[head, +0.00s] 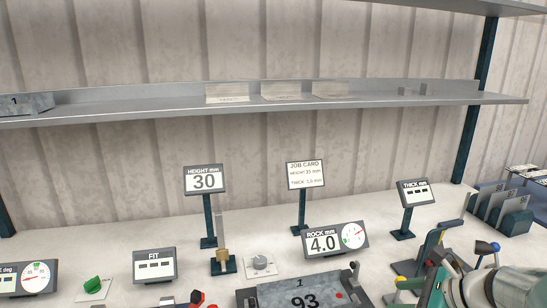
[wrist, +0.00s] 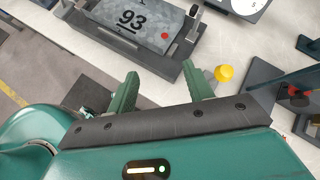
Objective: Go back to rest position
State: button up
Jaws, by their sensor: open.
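My gripper (wrist: 163,84) shows in the wrist view with its two green fingers spread apart and nothing between them. It is above the bench, beside the grey fixture (wrist: 108,40) that holds a metal plate marked 93 (wrist: 150,22). In the head view the plate (head: 318,290) shows at the bottom centre in its fixture (head: 245,298). My arm is at the bottom right there, and its fingertips are hard to make out. A yellow knob (wrist: 224,73) is just beyond the right finger in the wrist view.
Signs stand on the bench: height 30 (head: 204,180), job card (head: 305,174), rock 4.0 (head: 336,240), thick (head: 415,193) and fit (head: 154,264). A long shelf (head: 180,108) runs above. A rack (head: 505,212) stands at right. Bench behind the signs is mostly clear.

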jog(key=s+a+r+n+h, duration=0.1)
jog(key=s+a+n, duration=0.3)
jog(key=n, duration=0.4)
jog(key=s+a+r+n+g+h, duration=0.1)
jog(key=s+a+r+n+h, duration=0.1)
jog(key=a+n, duration=0.4)
jog(key=s+a+r+n+g+h, duration=0.1)
jog(key=s+a+n+h, duration=0.2)
jog(key=n, duration=0.8)
jog(key=s+a, duration=0.2)
jog(key=a, duration=0.1)
jog(key=shift+s+r+n, duration=0.25)
jog(key=shift+s+n, duration=0.05)
jog(key=shift+n, duration=0.1)
